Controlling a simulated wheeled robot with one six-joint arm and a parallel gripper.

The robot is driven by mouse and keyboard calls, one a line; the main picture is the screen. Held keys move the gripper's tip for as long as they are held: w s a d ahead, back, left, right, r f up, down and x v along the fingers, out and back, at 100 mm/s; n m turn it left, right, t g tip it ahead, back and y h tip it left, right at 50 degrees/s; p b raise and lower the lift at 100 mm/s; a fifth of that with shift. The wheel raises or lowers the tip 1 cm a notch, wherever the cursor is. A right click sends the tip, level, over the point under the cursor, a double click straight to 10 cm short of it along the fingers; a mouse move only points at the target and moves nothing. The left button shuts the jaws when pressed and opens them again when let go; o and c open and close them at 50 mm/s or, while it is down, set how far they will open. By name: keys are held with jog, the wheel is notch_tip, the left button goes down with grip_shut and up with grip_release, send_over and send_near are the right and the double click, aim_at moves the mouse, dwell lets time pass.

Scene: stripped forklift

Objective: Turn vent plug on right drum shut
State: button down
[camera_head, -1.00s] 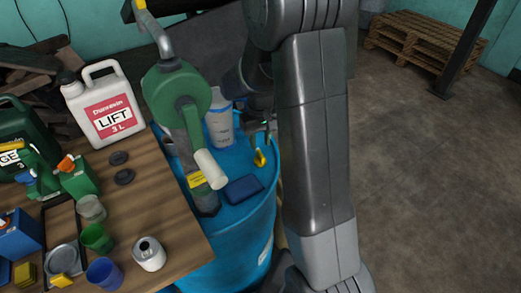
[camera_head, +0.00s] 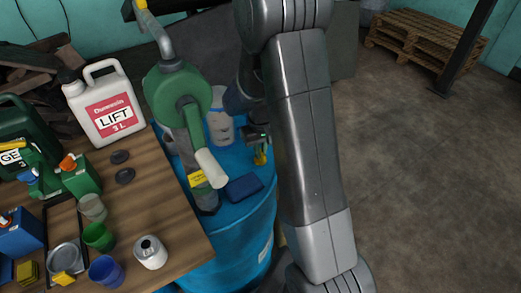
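The blue drum (camera_head: 238,235) stands right of the wooden table. A small yellow fitting (camera_head: 260,159), which looks like the vent plug, sits on the right part of its top. My gripper (camera_head: 262,150) is pointed down right at the yellow fitting and partly covers it. The fingers are small and dark here, so I cannot tell whether they are open around it, touching it or shut on it. My arm hides the drum's right side.
A green hand pump (camera_head: 178,95) with a pale spout (camera_head: 210,168) rises from the drum's left side. A white bottle (camera_head: 220,128) and a dark blue cloth (camera_head: 243,188) are on the drum top. The table (camera_head: 160,205) holds jugs, cups and a can.

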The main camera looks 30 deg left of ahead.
jog(key=shift+m, duration=0.4)
jog(key=m+b, duration=0.1)
jog(key=m, duration=0.1)
jog(key=shift+m+b, duration=0.4)
jog(key=m+b, duration=0.1)
jog(key=m, duration=0.3)
jog(key=m+b, duration=0.1)
jog(key=m, duration=0.4)
jog(key=shift+m+b, duration=0.55)
jog(key=shift+m, duration=1.35)
jog(key=shift+r, duration=0.1)
jog(key=c, duration=1.5)
grip_release()
